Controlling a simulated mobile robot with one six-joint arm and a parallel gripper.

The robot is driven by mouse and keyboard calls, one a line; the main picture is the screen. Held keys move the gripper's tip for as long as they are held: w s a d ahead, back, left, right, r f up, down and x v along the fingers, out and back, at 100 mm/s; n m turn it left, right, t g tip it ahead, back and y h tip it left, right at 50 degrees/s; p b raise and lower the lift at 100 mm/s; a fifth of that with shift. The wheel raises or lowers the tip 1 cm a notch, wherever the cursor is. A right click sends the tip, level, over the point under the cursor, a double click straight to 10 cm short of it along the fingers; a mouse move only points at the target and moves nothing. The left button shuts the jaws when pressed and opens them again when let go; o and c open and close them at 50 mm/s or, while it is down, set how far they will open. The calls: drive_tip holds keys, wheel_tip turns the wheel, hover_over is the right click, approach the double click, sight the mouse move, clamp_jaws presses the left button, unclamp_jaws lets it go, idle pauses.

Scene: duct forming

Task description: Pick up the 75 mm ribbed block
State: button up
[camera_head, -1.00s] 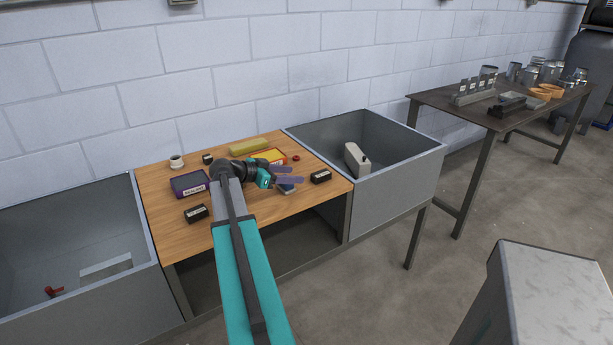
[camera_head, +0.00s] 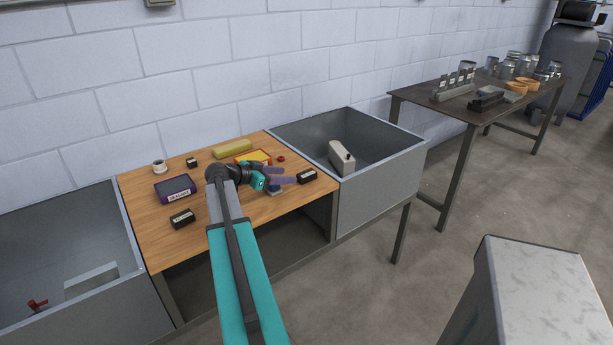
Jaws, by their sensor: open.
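My gripper (camera_head: 285,175) is low over the wooden bench top, its purple fingers pointing right, open. A small black block with a white label (camera_head: 307,176) lies just right of the fingertips, near the bench's right edge; a small gap seems to separate them. A similar black labelled block (camera_head: 182,218) lies at the front left, and a small dark block (camera_head: 191,162) stands at the back. The labels are too small to read and no ribs can be made out, so I cannot tell which is the 75 mm ribbed block. A blue-grey item (camera_head: 274,190) is partly hidden below my gripper.
The bench top (camera_head: 205,245) also holds a purple-edged box (camera_head: 175,189), a white cup (camera_head: 159,166), a yellow bar (camera_head: 232,147), a yellow-orange tray (camera_head: 254,157) and a red ring (camera_head: 281,158). Grey bins flank it; the right bin (camera_head: 385,165) holds a beige canister (camera_head: 342,155). A metal table (camera_head: 450,105) stands beyond.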

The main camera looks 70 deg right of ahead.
sight(306, 174)
drive_tip(key=shift+p+x, duration=0.4)
drive_tip(key=shift+x, duration=1.85)
drive_tip(key=shift+s+d, duration=0.1)
drive_tip(key=shift+d, duration=0.05)
drive_tip(key=x, duration=0.1)
drive_tip(key=p+x, duration=0.2)
drive_tip(key=x, duration=0.1)
drive_tip(key=shift+d+r, duration=0.1)
drive_tip(key=shift+r, duration=0.2)
drive_tip(key=shift+s+d+f+p, duration=0.25)
drive_tip(key=shift+s+d+p, duration=0.05)
drive_tip(key=shift+d, duration=0.05)
clamp_jaws()
